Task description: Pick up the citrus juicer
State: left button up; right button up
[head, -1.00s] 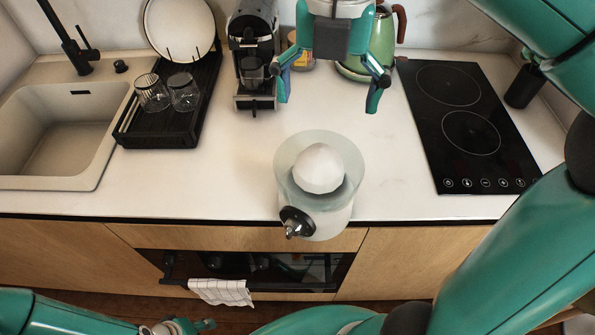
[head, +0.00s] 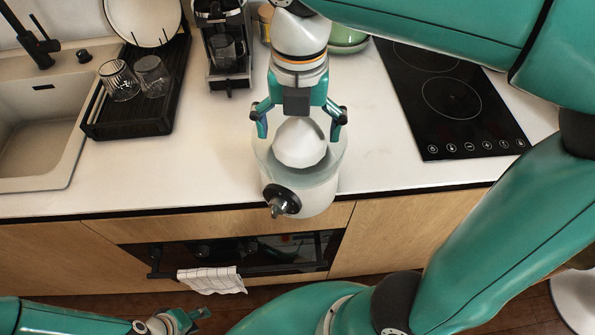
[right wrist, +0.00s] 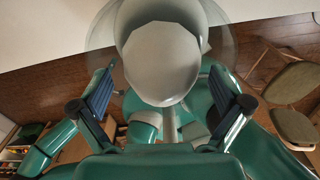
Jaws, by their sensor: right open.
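The citrus juicer (head: 306,188) stands upright at the front edge of the counter, with a clear bowl, a white cone and a dark spout facing me. In the right wrist view its cone (right wrist: 161,62) fills the upper middle. My right gripper (head: 299,126) is open, its fingers spread on either side of the cone at the bowl's top. In the right wrist view the fingers (right wrist: 163,104) also stand apart with nothing gripped; I cannot tell whether they touch the bowl. My left gripper (head: 188,322) is low at the bottom left, far from the juicer; its jaw state is unclear.
A black dish rack (head: 130,122) with glasses and a plate stands left beside the sink (head: 40,130). A coffee machine (head: 226,50) and green kettle (head: 346,38) are behind. The hob (head: 450,110) is right. A towel (head: 212,280) hangs below the counter.

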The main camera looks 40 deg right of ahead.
notch_tip(320, 180, down, 4)
jog(key=shift+d+r, duration=0.1)
jog(key=shift+r, duration=0.1)
jog(key=c, duration=1.3)
jog(key=shift+w+r, duration=0.15)
jog(key=shift+c, duration=1)
